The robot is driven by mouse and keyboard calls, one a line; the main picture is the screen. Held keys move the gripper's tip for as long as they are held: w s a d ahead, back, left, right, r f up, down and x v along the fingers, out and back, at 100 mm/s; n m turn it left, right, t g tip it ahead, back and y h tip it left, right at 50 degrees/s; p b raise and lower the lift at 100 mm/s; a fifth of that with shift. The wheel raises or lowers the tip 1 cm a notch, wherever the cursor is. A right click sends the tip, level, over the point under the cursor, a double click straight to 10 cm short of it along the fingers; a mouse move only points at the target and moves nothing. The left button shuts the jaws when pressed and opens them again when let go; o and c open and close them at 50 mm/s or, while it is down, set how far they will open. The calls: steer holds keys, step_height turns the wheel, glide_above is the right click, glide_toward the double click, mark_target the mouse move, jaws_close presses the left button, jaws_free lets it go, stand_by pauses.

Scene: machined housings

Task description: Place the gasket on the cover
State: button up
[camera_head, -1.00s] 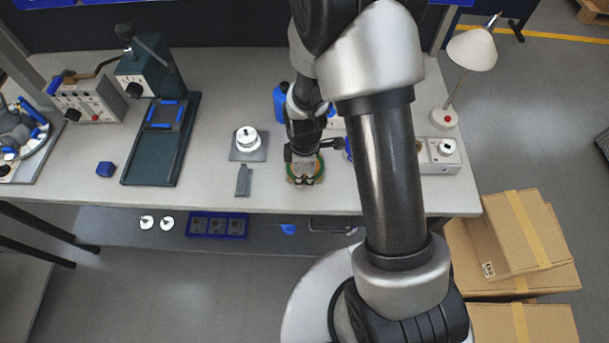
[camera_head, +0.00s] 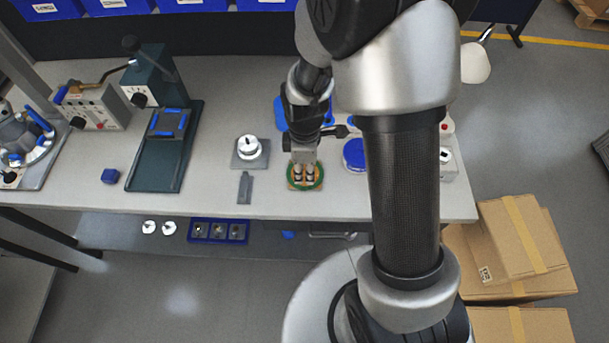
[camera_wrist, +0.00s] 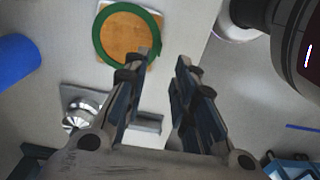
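A flat green ring (camera_head: 320,180), which looks like the gasket, lies on the bench near its front edge. In the wrist view the green ring (camera_wrist: 98,37) surrounds a brown-orange face (camera_wrist: 127,38) on a pale square piece. I cannot tell whether that piece is the cover. My gripper (camera_head: 305,178) is over the ring in the head view and hides part of it. In the wrist view my gripper (camera_wrist: 166,58) is open, with nothing between its fingers; one fingertip overlaps the ring's edge. The height of the fingertips above the ring is unclear.
A white-topped round part on a grey square plate (camera_head: 249,147) and a grey block (camera_head: 244,188) are left of the ring. A blue round piece (camera_head: 355,155) is to the right. A green press (camera_head: 160,150) stands further left.

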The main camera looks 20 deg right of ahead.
steer(key=s+d+r+m+t, duration=0.1)
steer(key=s+r+m, duration=0.2)
steer(key=r, duration=0.7)
steer(key=s+r+m+t, duration=0.1)
steer(key=s+r+m, duration=0.25)
steer(key=r, duration=0.55)
steer(key=s+r+m+t, duration=0.2)
steer(key=s+r+m, duration=0.5)
steer(key=s+m, duration=0.1)
steer(key=shift+s+d+r+t+p, duration=0.3)
steer(key=shift+s+d+r+p, duration=0.1)
steer(key=shift+s, duration=0.5)
step_height(320, 180, down, 3)
steer(key=b, duration=0.3)
steer(key=shift+f, duration=0.1)
